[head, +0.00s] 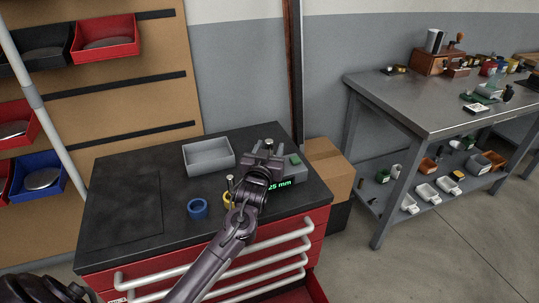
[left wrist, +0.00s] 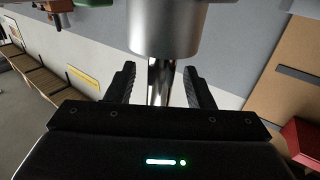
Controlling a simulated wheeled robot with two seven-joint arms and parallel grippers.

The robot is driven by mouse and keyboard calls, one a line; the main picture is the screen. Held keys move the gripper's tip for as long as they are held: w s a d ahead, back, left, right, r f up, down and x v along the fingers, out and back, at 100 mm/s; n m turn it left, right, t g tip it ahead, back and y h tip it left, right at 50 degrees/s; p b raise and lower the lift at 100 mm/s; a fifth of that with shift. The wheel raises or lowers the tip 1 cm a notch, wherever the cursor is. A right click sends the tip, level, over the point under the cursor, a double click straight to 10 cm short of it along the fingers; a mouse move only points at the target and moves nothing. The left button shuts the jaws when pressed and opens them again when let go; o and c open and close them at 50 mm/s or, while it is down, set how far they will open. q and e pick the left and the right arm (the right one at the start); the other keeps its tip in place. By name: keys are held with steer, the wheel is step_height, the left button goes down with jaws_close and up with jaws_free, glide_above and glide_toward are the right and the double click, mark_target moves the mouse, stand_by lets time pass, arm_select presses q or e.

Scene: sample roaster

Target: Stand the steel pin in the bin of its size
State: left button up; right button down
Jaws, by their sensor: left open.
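My left gripper (head: 268,152) is over the grey gauge on the cart top, with its jaws open. In the left wrist view, a shiny steel shaft (left wrist: 160,80) stands between the two open fingers (left wrist: 158,85), with a gap on each side. A wide silver cylinder (left wrist: 167,27) is at its far end. The gauge's green display (head: 280,185) reads 25 mm, its front part hidden by my arm. Red bins (head: 105,55), a black bin (head: 28,72) and a blue bin (head: 61,184) hang on the panel at left.
The black cart top (head: 130,205) also carries a grey tray (head: 209,170), a blue ring (head: 197,208) and a yellow ring (head: 227,199), with a thin upright piece beside it. The cart's left part is clear. A cardboard box (head: 328,164) and a steel bench (head: 440,105) stand at right.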

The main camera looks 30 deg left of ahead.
arm_select(q)
steer(key=shift+x, duration=0.85)
jaws_close()
